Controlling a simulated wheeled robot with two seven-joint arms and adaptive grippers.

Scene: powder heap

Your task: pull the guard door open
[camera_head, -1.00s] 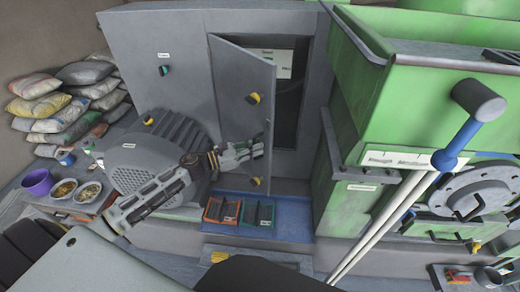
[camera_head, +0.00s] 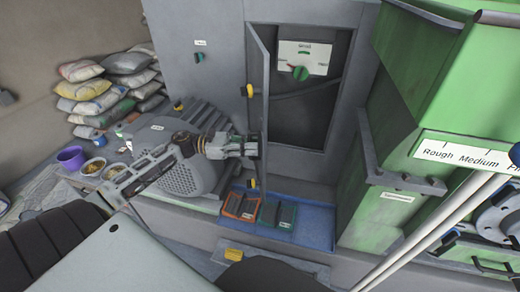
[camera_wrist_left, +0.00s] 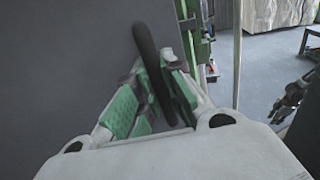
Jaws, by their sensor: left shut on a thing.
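The grey guard door (camera_head: 257,95) stands swung out from the cabinet, seen nearly edge-on in the head view. Behind it the cabinet opening (camera_head: 305,110) shows a white dial plate (camera_head: 305,58) with a green knob. My left gripper (camera_head: 255,146) is at the door's outer face, near its free edge. In the left wrist view the gripper (camera_wrist_left: 165,95) is shut on a dark bar handle (camera_wrist_left: 155,70) of the door (camera_wrist_left: 75,60). Most of the handle is hidden by the gripper in the head view. My right gripper is not in view.
A grey ribbed motor housing (camera_head: 190,170) sits below my left forearm. An orange tray (camera_head: 242,207) and a green tray (camera_head: 277,214) lie on the blue surface (camera_head: 315,220) below the door. A green machine (camera_head: 420,120) stands to the right.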

